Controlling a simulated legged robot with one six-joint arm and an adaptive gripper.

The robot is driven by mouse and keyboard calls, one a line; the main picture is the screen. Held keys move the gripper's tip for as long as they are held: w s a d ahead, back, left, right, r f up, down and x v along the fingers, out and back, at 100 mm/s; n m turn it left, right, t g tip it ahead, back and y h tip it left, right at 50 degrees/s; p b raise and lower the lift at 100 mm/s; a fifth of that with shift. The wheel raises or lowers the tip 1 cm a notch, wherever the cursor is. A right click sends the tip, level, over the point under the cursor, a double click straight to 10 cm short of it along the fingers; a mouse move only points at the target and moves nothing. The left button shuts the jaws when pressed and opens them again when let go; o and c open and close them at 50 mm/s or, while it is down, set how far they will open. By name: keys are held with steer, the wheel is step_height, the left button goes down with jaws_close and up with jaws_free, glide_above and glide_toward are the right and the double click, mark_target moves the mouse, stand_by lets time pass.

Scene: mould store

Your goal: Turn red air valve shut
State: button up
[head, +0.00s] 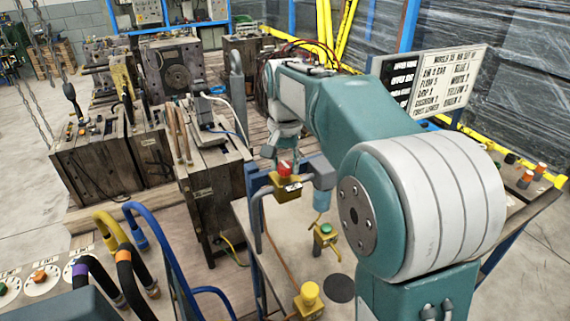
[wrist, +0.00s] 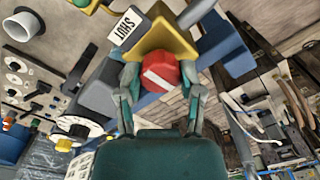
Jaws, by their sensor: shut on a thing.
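The red air valve (head: 285,168) is a round red knob on a yellow block (head: 286,188), which sits on grey pipework above the bench. In the wrist view the red knob (wrist: 160,76) shows a white diagonal stripe across its face. My gripper (wrist: 160,95) has one finger on each side of the knob and is shut on it. In the head view my gripper (head: 281,150) comes down onto the knob from above, its fingers partly hidden. A white plate reading SHUT (wrist: 127,30) stands beside the yellow block in the wrist view.
A yellow knob (head: 310,293) and a green-topped yellow valve (head: 325,235) stand lower on the bench. Heavy mould blocks (head: 210,185) fill the left and back. A lettered board (head: 440,80) stands behind my arm. Blue and yellow hoses (head: 145,245) arch at lower left.

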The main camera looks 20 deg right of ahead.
mark_target(284, 164)
steer(key=shift+f+m, duration=0.15)
steer(key=shift+m, duration=0.25)
steer(key=o, duration=1.2)
steer(key=shift+w, duration=0.1)
steer(key=shift+c, duration=0.2)
step_height(284, 164, up, 12)
steer(key=shift+a, duration=0.1)
